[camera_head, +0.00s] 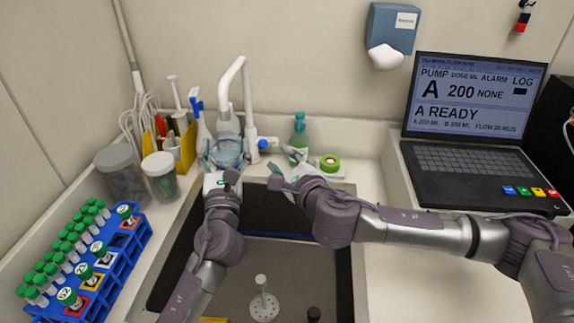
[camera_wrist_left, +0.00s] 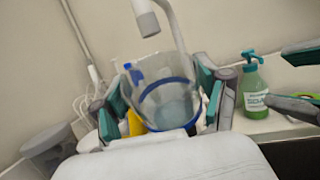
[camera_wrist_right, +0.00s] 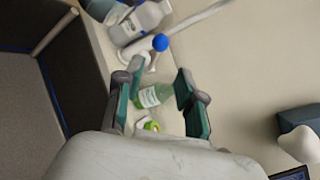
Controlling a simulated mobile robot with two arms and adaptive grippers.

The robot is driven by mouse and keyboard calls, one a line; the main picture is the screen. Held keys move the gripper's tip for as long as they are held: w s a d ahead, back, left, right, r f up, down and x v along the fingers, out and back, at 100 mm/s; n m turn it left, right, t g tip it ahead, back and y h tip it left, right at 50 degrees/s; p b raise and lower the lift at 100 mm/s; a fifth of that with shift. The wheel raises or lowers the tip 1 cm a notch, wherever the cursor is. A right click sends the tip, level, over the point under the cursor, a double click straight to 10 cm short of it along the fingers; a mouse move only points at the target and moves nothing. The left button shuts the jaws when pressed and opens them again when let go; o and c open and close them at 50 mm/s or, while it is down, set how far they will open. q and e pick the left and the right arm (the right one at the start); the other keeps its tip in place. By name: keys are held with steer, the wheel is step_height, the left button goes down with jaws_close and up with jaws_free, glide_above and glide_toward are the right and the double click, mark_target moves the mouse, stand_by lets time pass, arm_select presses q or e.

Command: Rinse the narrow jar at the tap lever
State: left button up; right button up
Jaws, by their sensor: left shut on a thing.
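The clear jar with a blue band (camera_wrist_left: 163,88) is upright between the fingers of my left gripper (camera_wrist_left: 165,95), which is shut on it. In the head view the jar (camera_head: 229,153) is below the spout of the white tap (camera_head: 247,92). The spout end (camera_wrist_left: 147,22) is just above the jar's mouth in the left wrist view. No water stream is visible. The tap's blue lever knob (camera_head: 263,143) is right of the tap column, also visible in the right wrist view (camera_wrist_right: 160,42). My right gripper (camera_head: 285,168) is open and empty, to the right of the knob, not touching it.
A green soap bottle (camera_head: 299,136) and green tape roll (camera_head: 329,163) stand behind my right gripper. A blue-white spray bottle (camera_head: 200,125), yellow holder (camera_head: 182,150) and lidded tubs (camera_head: 160,178) stand left. The dark sink (camera_head: 290,252) lies below; a blue tube rack (camera_head: 125,245) is left.

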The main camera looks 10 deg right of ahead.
steer(key=shift+v, duration=1.2)
arm_select(q)
steer(key=shift+s+r+p, duration=0.1)
steer(key=shift+s+p, duration=0.45)
steer(key=shift+s, duration=0.65)
steer(key=shift+s+p, duration=0.7)
steer(key=shift+s, duration=2.1)
arm_select(e)
steer(key=shift+r, duration=1.25)
